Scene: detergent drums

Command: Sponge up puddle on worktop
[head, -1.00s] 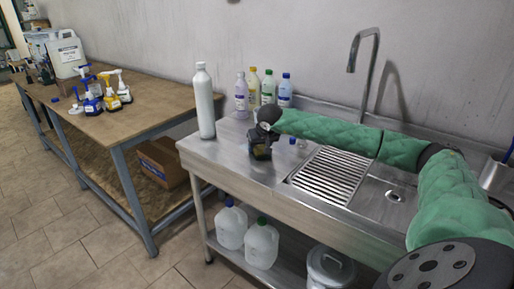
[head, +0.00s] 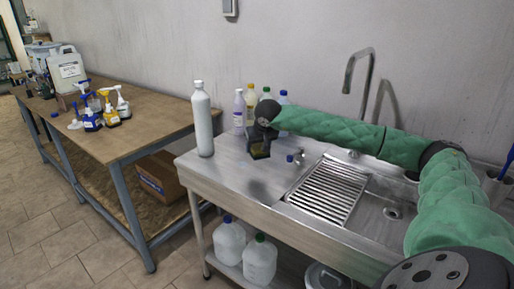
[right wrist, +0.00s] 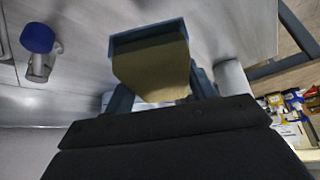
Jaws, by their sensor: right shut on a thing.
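My right gripper (head: 262,136) is shut on a sponge (head: 259,151), above the steel worktop (head: 226,176) left of the sink. In the right wrist view the sponge (right wrist: 150,68) shows a yellowish body with a blue-grey edge, between the fingers. A dark, blurry patch (head: 258,188) lies on the worktop in front of the gripper; I cannot tell whether it is the puddle or a shadow. My left gripper is not in view.
A tall white bottle (head: 202,120) stands left of my gripper. Several coloured bottles (head: 239,112) stand behind it. A small blue-capped item (head: 290,158) is right of it, also in the right wrist view (right wrist: 37,40). The ribbed drainer (head: 328,190) and tap (head: 352,68) are farther right.

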